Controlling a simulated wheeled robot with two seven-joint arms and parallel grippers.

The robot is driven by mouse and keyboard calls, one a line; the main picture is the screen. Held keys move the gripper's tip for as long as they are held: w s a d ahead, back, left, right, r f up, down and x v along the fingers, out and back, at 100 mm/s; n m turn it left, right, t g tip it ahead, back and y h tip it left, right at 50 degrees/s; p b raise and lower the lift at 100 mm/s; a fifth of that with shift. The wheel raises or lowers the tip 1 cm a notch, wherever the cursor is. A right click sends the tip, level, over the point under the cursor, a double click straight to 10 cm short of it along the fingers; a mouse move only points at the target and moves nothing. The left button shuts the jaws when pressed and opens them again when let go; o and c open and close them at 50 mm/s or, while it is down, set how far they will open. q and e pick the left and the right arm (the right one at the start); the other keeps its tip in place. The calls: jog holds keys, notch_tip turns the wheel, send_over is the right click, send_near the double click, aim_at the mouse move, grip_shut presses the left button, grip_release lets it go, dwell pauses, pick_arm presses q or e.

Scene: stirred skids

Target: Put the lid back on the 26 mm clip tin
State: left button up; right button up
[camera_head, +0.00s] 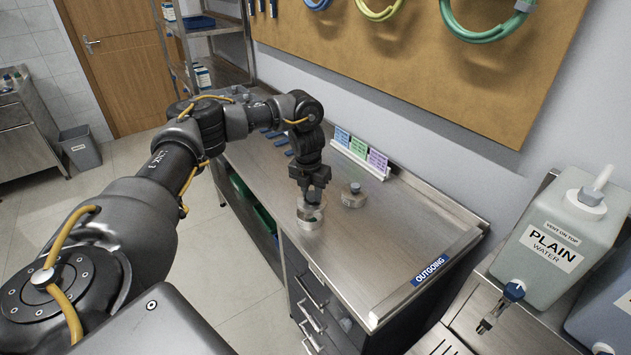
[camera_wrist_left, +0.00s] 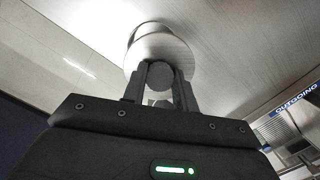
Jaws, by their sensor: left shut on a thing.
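My left gripper (camera_head: 313,192) is over a metal counter, shut on the knob of a round, pale metal lid (camera_head: 309,210). A short silvery round tin (camera_head: 308,222) stands on the counter directly under the lid. I cannot tell whether the lid touches the tin's rim or hangs just above it. In the left wrist view, my left gripper's fingers (camera_wrist_left: 161,85) close on the knob, with the lid (camera_wrist_left: 150,50) beyond and part of the tin (camera_wrist_left: 148,27) behind it. My right gripper is not in view. The 26 mm marking cannot be read.
A second round metal piece with a knob (camera_head: 354,195) stands close by to the right. Coloured cards in a white rack (camera_head: 360,155) stand behind it. The counter (camera_head: 385,245) is clear towards the OUTGOING label (camera_head: 430,270). A water container (camera_head: 550,235) stands at the right.

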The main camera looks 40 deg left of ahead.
aim_at(310, 198)
pick_arm(q)
jog(key=shift+w+a+r+m, duration=0.3)
jog(key=shift+w+a+m, duration=0.1)
jog(key=shift+a+m, duration=0.35)
jog(key=shift+s+f+b, duration=0.1)
jog(key=shift+f+b, duration=0.5)
jog(key=shift+f, duration=0.05)
notch_tip(310, 198, down, 3)
jog(key=b, duration=0.3)
jog(key=shift+f, duration=0.15)
jog(key=shift+f+b, duration=0.35)
jog(key=shift+f, duration=0.55)
jog(key=shift+d+r, duration=0.1)
jog(key=shift+p, duration=0.45)
jog(key=shift+f, duration=0.25)
dwell(0.7)
